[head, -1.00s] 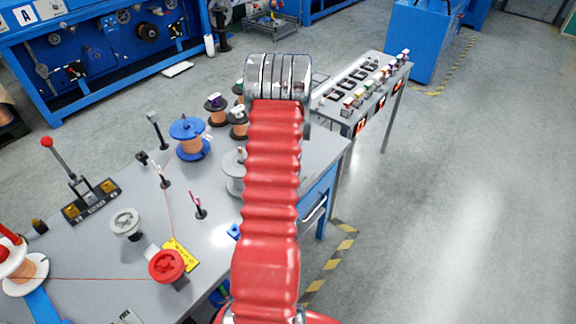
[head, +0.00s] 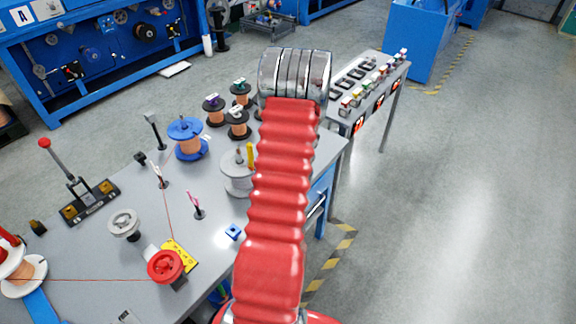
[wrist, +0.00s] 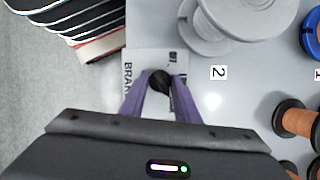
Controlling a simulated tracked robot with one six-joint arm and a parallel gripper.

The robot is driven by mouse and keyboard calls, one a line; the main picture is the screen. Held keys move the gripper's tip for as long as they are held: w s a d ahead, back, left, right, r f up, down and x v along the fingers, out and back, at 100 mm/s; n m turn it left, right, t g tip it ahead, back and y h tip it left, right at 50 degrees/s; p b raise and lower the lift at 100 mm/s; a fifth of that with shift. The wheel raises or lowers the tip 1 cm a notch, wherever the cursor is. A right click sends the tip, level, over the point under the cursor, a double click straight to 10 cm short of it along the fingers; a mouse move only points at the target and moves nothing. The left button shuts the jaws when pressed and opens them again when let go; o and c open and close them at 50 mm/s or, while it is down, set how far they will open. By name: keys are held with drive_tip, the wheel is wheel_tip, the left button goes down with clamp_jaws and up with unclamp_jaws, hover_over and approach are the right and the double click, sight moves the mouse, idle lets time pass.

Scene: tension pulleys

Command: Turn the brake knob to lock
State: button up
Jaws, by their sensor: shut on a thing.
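In the wrist view, my gripper (wrist: 159,85) has two purple fingers, shut on a small black knob (wrist: 160,77). The knob stands on a pale label plate (wrist: 140,62) with dark lettering that starts with "BRA"; the rest is partly covered by the knob and fingers. Which way the knob points cannot be told. In the head view my red arm hides the gripper, the knob and the plate.
A grey spool (wrist: 245,18) lies close to the knob, by a "2" label (wrist: 218,72). Copper spools (wrist: 298,118) and a blue spool (head: 187,138) stand nearby.

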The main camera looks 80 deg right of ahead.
idle(0.4)
drive_tip(key=o, duration=1)
drive_tip(key=shift+o, duration=0.2)
drive_tip(key=shift+r, duration=0.1)
drive_tip(key=v, duration=1.3)
drive_tip(key=shift+r, duration=0.15)
drive_tip(key=shift+d, duration=0.1)
